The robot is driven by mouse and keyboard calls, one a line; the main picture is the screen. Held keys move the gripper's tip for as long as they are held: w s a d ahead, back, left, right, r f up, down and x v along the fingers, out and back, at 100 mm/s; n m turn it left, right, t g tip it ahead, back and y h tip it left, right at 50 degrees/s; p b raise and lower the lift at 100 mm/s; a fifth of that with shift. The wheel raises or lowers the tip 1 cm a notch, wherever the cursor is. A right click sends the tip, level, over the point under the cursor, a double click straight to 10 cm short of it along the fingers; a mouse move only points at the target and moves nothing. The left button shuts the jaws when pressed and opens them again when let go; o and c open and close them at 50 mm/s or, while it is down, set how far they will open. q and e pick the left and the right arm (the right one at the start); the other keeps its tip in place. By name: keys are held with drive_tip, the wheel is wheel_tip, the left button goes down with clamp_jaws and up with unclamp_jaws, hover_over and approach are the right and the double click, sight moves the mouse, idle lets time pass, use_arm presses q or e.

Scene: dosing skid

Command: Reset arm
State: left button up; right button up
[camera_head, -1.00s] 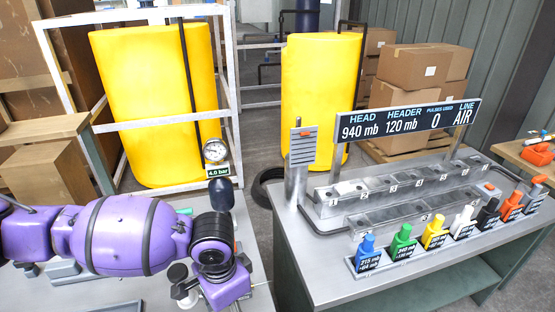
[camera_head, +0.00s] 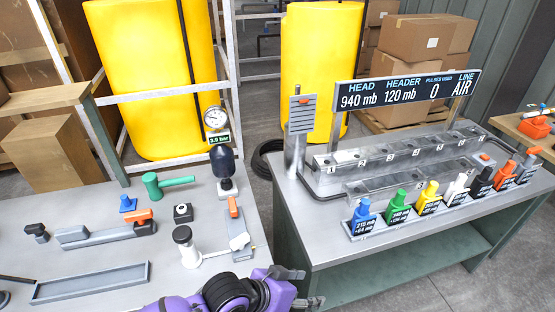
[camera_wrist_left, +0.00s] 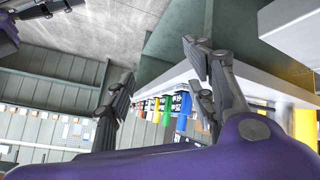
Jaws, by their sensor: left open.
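My left gripper (camera_head: 302,288) is low in the head view, in the gap between the left bench (camera_head: 215,285) and the right bench (camera_head: 310,232). Its dark fingers are apart and nothing shows between them. The fingers of the left gripper (camera_wrist_left: 158,70) also stand apart in the left wrist view, with the coloured bottles behind them. My purple left wrist covers the front corner of the left bench. A dark and purple piece of my own body shows at the top left of the wrist view.
The left bench carries a green-handled tool (camera_head: 165,184), a dark bulb (camera_head: 224,162), a white post with a black knob (camera_head: 185,246) and an empty grey tray (camera_head: 90,283). The right bench holds a row of bottles, a metal block (camera_head: 390,153) and a display (camera_head: 408,93) reading AIR.

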use_arm(q)
drive_tip(key=s+a+f+n+t+y, duration=0.1)
drive_tip(key=s+a+f, duration=0.3)
drive_tip(key=a, duration=0.4)
drive_tip(key=s+a+f+n+t+y, duration=0.2)
drive_tip(key=s+a+f+n+y, duration=0.1)
drive_tip(key=a, duration=0.6)
drive_tip(key=s+a+f+n+t+y, duration=0.1)
drive_tip(key=s+a+f+n+y, duration=0.2)
drive_tip(key=a+f, duration=0.4)
drive_tip(key=shift+s+a+t+y, duration=0.45)
drive_tip(key=shift+s+a, duration=0.2)
drive_tip(key=shift+s, duration=0.5)
idle(4.4)
